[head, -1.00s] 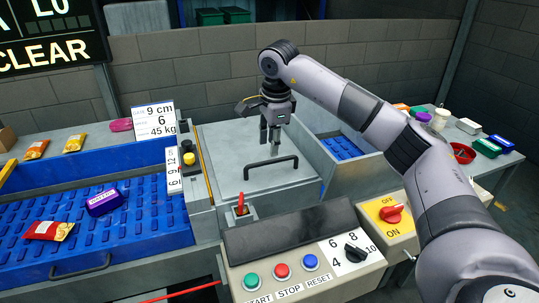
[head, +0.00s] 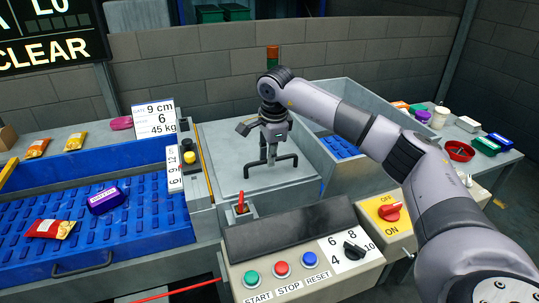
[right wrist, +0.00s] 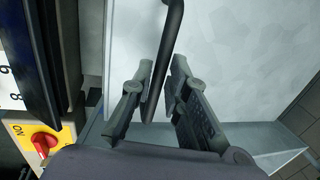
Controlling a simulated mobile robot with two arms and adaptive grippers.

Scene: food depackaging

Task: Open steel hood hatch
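The steel hood hatch (head: 220,150) is a flat grey lid and looks closed. It shows as a pale panel in the right wrist view (right wrist: 240,70). Its black bar handle (head: 288,158) stands near its front edge. My right gripper (head: 270,158) points down at the middle of the handle. In the right wrist view, the handle (right wrist: 172,35) runs between the two fingers of my right gripper (right wrist: 162,65). The fingers are apart, one on each side of the bar, with gaps showing. My left gripper is in neither view.
A control panel (head: 240,268) with buttons and a black knob stands in front of the hatch. A red lever (head: 240,200) stands at the hatch's front left. A blue conveyor (head: 130,232) with packages lies left. A yellow switch box (head: 380,213) stands right.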

